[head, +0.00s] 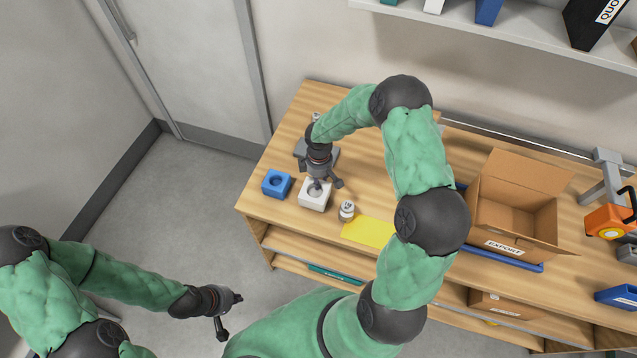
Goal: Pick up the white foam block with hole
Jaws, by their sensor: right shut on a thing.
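The white foam block (312,198) with a hole sits on the wooden table near its left front edge. My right gripper (322,186) is directly over it, pointing down, with its fingers at the block's top. It is shut on the block; the fingers partly cover the hole. Whether the block is lifted off the table cannot be told. My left gripper (230,312) hangs away from the table over the floor, at the lower left. Its finger opening is not clear from this angle.
A blue block (276,184) with a hole stands just left of the white one. A small metal weight (346,211) and a yellow sheet (368,231) lie to the right. A grey device (300,149) is behind. An open cardboard box (515,205) marked EXPORT stands further right.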

